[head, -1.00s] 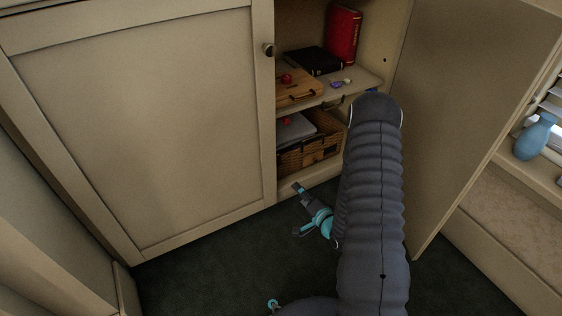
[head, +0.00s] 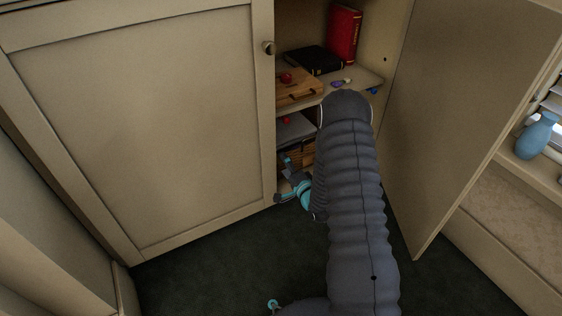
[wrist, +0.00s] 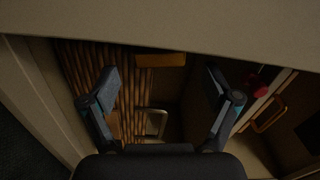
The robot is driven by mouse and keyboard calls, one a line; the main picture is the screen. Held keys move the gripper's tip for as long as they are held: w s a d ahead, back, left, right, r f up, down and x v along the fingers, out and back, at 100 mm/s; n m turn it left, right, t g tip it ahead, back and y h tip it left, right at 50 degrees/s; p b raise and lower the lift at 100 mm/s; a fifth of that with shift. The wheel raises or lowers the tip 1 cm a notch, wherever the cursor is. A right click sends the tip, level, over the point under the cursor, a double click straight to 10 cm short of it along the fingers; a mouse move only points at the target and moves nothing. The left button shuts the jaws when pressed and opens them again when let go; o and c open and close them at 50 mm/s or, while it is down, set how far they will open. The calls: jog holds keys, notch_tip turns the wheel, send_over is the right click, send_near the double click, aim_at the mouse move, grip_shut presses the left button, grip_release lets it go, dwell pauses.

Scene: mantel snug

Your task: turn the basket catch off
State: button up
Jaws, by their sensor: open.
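A woven basket (head: 298,158) sits on the low shelf inside the open cupboard; my arm hides its right side in the head view. In the wrist view, the basket's slatted wicker (wrist: 85,65) lies at the left. A pale metal loop (wrist: 152,122) shows between my fingers, and a tan block (wrist: 160,60) is beyond it. I cannot tell for sure which part is the catch. My gripper (wrist: 163,84) is open, its two fingers spread with nothing between them touching. In the head view my gripper (head: 284,180) is at the cupboard's opening, just in front of the basket.
A pale lid-like item (head: 294,130) with a red knob lies on the basket. A wooden board (head: 298,90), a black book (head: 315,60) and a red book (head: 343,33) are on the shelf above. The open door (head: 450,110) stands right; the shut door (head: 140,120) is left.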

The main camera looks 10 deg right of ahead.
jog(key=shift+x, duration=1.35)
jog(key=c, duration=1.2)
jog(key=shift+o, duration=0.2)
jog(key=shift+d+r+n, duration=0.1)
jog(key=shift+n, duration=0.6)
jog(key=o, duration=1.2)
jog(key=shift+c, duration=0.2)
jog(key=v, duration=1.2)
